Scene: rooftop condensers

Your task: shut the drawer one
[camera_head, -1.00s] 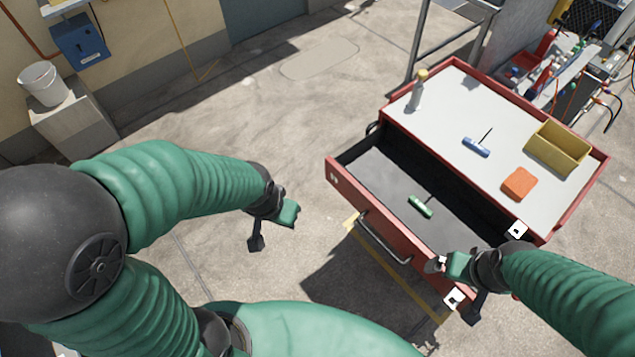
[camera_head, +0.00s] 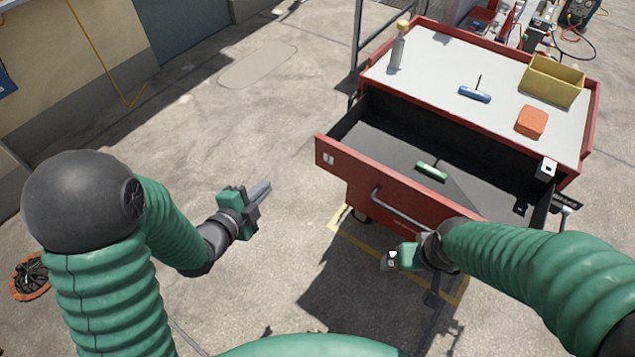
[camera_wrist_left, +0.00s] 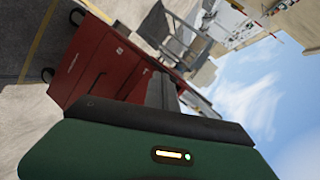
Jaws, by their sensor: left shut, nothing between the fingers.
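Drawer one (camera_head: 400,200) of the red tool cart stands pulled well open, with a small white label at its front's left end and a grey bar handle (camera_head: 402,210). A green-handled tool (camera_head: 431,171) lies inside. My left gripper (camera_head: 264,189) is shut and empty, left of the drawer front and apart from it, fingers pointing right towards the cart. In the left wrist view its fingers (camera_wrist_left: 161,92) show before the red cart (camera_wrist_left: 100,55). My right gripper (camera_head: 392,260) is in front of the drawer's handle side; its fingers are too unclear to read.
The cart's top (camera_head: 430,65) bears a bottle (camera_head: 397,50), a blue-handled tool (camera_head: 475,94), an orange block (camera_head: 532,121) and a yellow bin (camera_head: 553,82). A metal rail stands behind. Concrete floor left of the cart is open.

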